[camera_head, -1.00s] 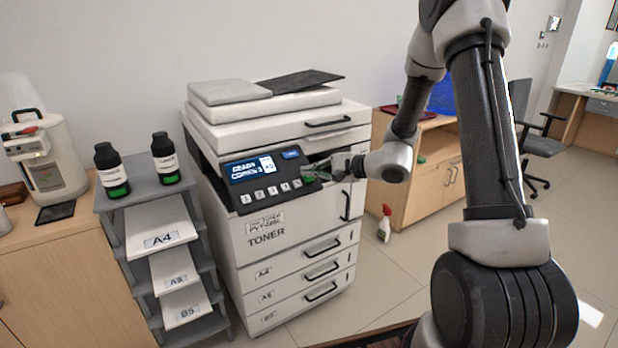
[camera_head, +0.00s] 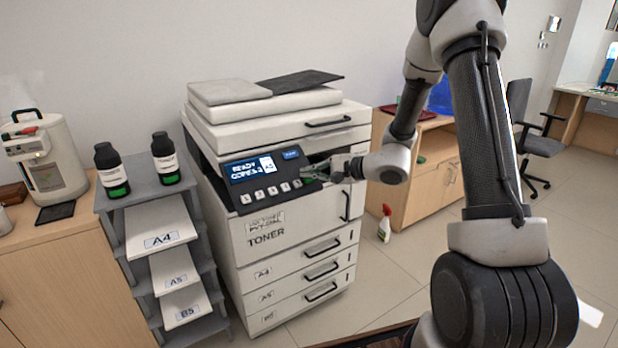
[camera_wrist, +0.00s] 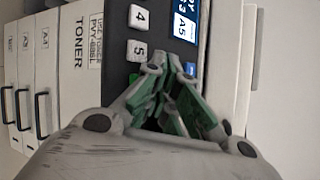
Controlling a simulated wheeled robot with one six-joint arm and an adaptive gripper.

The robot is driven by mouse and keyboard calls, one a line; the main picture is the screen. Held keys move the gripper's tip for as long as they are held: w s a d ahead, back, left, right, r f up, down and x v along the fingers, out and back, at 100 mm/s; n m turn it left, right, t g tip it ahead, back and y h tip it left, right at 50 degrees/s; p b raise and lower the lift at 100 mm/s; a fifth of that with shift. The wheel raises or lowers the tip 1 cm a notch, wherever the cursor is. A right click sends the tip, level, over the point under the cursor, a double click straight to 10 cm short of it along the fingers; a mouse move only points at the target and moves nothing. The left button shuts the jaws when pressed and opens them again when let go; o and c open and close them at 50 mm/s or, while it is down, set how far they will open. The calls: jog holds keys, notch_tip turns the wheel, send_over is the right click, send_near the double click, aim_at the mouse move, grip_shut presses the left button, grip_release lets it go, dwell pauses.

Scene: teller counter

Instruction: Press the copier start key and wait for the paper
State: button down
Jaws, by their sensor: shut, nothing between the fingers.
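The white copier (camera_head: 290,232) has a dark control panel with a lit blue display (camera_head: 246,171), which seems to read READY, COPIES 3 and A5. A row of white numbered keys (camera_head: 259,195) lies below it; keys 4 and 5 (camera_wrist: 138,51) show in the wrist view. My gripper (camera_head: 312,175) is shut and empty, its green-padded fingertips (camera_wrist: 168,66) over the right end of the panel, beside key 5. I cannot tell whether the tips touch the panel. No printed paper is visible.
A grey rack (camera_head: 133,195) with A4, A5 and B5 paper and two black toner bottles (camera_head: 165,160) stands left of the copier. A wooden cabinet (camera_head: 425,185) is behind my arm.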

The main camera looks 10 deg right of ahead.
jog(key=shift+w+a+f, duration=0.1)
jog(key=shift+w+f, duration=0.15)
jog(key=shift+f, duration=0.1)
dwell(0.6)
jog(key=shift+s+r, duration=0.45)
jog(key=shift+r, duration=0.25)
jog(key=shift+s+d+r, duration=0.2)
jog(key=shift+s+r, duration=0.2)
jog(key=shift+r, duration=0.3)
jog(key=shift+s+d+r, duration=0.15)
jog(key=shift+s+r, duration=0.3)
jog(key=shift+r, duration=0.3)
jog(key=shift+s+d+r, duration=0.2)
jog(key=shift+s+r, duration=0.2)
jog(key=shift+r, duration=0.3)
